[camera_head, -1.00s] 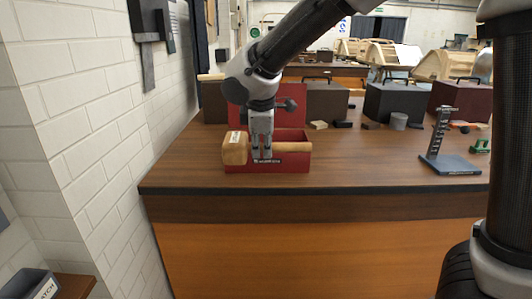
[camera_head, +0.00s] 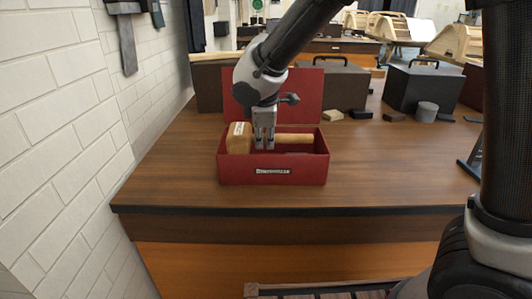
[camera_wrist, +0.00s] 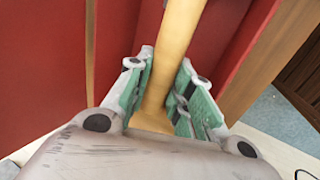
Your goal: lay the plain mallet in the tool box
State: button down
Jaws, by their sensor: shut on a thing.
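The plain mallet has a wooden head (camera_head: 239,139) and a light wooden handle (camera_head: 295,138). The red tool box (camera_head: 270,176) stands on the bench with its lid (camera_head: 310,100) raised at the back. My gripper (camera_head: 264,146) points down over the box and is shut on the mallet's handle beside the head. The mallet lies level across the box's opening, its lower side hidden by the front wall. I cannot tell whether it touches the box floor. In the wrist view the handle (camera_wrist: 170,60) runs between the finger pads, with red walls around it.
The brown bench top (camera_head: 170,180) is clear around the box. Dark cases (camera_head: 420,90), a grey cylinder (camera_head: 427,111) and small blocks (camera_head: 333,115) stand behind and right. A white brick wall (camera_head: 50,130) is close on the left.

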jog(key=shift+f, duration=2.25)
jog(key=shift+f, duration=0.6)
jog(key=c, duration=1.5)
grip_release()
jog(key=shift+c, duration=0.2)
